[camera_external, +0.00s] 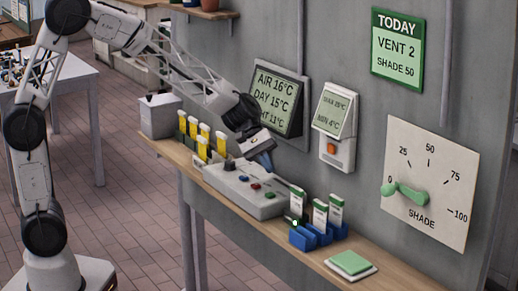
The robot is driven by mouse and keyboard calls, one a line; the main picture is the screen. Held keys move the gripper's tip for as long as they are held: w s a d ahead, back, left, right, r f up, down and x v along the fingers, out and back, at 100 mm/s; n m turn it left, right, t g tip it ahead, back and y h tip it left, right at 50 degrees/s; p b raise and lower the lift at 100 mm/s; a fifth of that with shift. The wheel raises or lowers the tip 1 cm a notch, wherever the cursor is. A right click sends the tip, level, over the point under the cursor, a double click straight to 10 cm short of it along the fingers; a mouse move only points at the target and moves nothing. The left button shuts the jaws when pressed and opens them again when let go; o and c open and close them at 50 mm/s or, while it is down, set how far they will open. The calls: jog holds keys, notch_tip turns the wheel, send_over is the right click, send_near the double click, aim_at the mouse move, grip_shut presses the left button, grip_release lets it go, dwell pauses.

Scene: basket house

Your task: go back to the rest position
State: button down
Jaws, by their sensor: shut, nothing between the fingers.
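My gripper (264,160) is at the end of my arm, which reaches in from the left over the narrow wooden shelf (330,252). The fingers are shut and empty. They point down above the back edge of a grey control box (236,192) with red, blue and green buttons. The fingertips look close to the box, but I cannot tell whether they touch it. No marked rest position shows.
Wall displays (278,98) and a shade dial (430,183) are behind.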

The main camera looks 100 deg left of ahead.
dwell(0.4)
jog(key=s+d+r+m+g+y, duration=0.2)
jog(key=s+d+r+m, duration=0.2)
jog(key=s+d+m, duration=0.55)
jog(key=s+d+r+m+g+y, duration=0.1)
jog(key=s+d+r+m+g, duration=0.25)
jog(key=s+d, duration=1.05)
jog(key=s+d+m+y, duration=0.1)
jog(key=s+d+m, duration=0.1)
jog(key=s, duration=0.3)
jog(key=s+d+f+m+y, duration=0.1)
jog(key=s+m, duration=0.3)
jog(key=s, duration=0.2)
jog(key=shift+s+d+t+y, duration=0.2)
jog(key=shift+d+t+y, duration=0.15)
jog(key=shift+t+y, duration=0.1)
jog(key=shift+f, duration=0.1)
